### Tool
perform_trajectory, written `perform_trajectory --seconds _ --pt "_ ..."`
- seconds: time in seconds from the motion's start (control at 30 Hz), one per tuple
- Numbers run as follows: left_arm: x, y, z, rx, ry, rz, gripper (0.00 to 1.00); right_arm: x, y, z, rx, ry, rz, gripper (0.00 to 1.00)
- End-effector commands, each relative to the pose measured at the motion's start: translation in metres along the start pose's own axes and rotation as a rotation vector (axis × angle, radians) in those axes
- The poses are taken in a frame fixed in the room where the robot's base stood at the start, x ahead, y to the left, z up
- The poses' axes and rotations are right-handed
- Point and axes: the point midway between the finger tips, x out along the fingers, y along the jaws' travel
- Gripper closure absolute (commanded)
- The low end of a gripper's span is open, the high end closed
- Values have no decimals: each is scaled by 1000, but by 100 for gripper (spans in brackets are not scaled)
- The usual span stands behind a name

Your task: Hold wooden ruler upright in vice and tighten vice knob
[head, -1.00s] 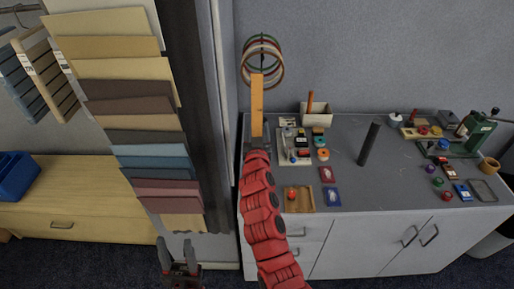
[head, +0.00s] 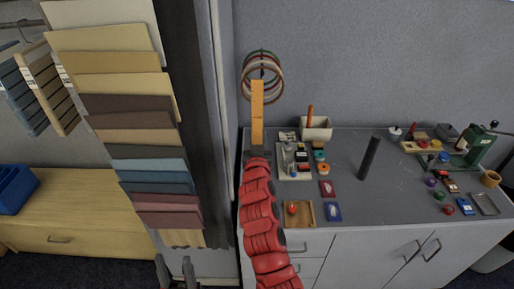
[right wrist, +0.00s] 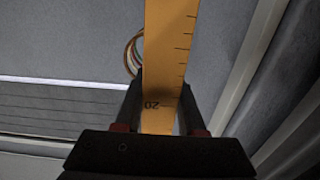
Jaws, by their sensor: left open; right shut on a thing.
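A flat orange-yellow wooden ruler (head: 257,104) stands upright in the head view, in front of the grey wall. My right gripper (head: 257,150), on the red arm, is shut on its lower part; the right wrist view shows the ruler (right wrist: 165,60) between both fingers (right wrist: 163,112), near its 20 mark. My left gripper (head: 178,272) is open and empty at the bottom left, partly cut off by the frame. A green device (head: 480,147), which looks like the vice, stands at the table's far right, well apart from the ruler. Its jaws and knob are too small to tell.
The grey tabletop (head: 400,185) carries a dark upright cylinder (head: 370,158), a cream box (head: 316,131), a wooden tray (head: 298,222) and several small items. Rings (head: 262,75) hang on the wall. Fabric swatches (head: 140,110) and a dark post stand at left. The table's middle is fairly clear.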

Motion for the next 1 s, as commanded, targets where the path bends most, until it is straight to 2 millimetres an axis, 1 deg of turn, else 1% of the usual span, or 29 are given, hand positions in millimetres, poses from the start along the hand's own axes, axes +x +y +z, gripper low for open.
perform_trajectory --seconds 0.03,0.1,0.2,0.3,0.4,0.8,1.0 --pt "-5 0 1 0 0 0 50 0 0 -10 3 6 1 100" --pt "-10 0 2 0 0 0 50 0 -1 -27 4 8 -2 100" --pt "-17 1 3 0 0 0 50 0 -1 -46 3 7 -1 100" --pt "-22 1 4 0 0 0 50 0 -1 -61 2 2 0 100" --pt "-25 1 4 0 0 0 50 0 -1 -70 0 2 -1 100" --pt "-33 2 6 0 0 0 50 1 -1 -73 0 -4 -1 100" --pt "-33 2 6 0 0 0 50 1 -1 -74 -1 -4 -1 100"
